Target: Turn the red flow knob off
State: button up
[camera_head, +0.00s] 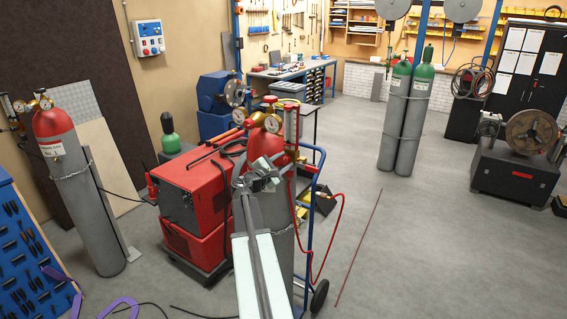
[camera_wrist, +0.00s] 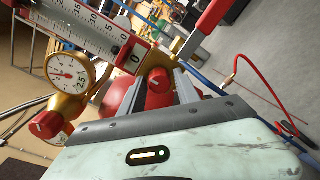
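A red knob (camera_wrist: 158,82) with a pale mark sits on the brass regulator, beneath the flow tube (camera_wrist: 85,28). My gripper (camera_wrist: 160,84) has its two fingers apart, one on each side of this knob. A gap seems to show beside the knob, and I see no clear grip. A second red knob (camera_wrist: 45,125) is at the left, below the round gauge (camera_wrist: 70,72). In the head view, my gripper (camera_head: 262,174) is in front of the red-topped cylinder (camera_head: 264,143), below the flow tube (camera_head: 291,124). There the knob cannot be made out.
A red welding machine (camera_head: 190,190) stands left of the cylinder. A blue trolley frame (camera_head: 318,220) and a red hose (camera_head: 335,235) are at its right. Another red-topped cylinder (camera_head: 85,200) stands at the left. Two green-topped cylinders (camera_head: 405,110) stand farther back.

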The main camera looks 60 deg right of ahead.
jog(key=a, duration=0.7)
jog(key=shift+a+r, duration=0.15)
jog(key=shift+a, duration=0.25)
jog(key=shift+w, duration=0.1)
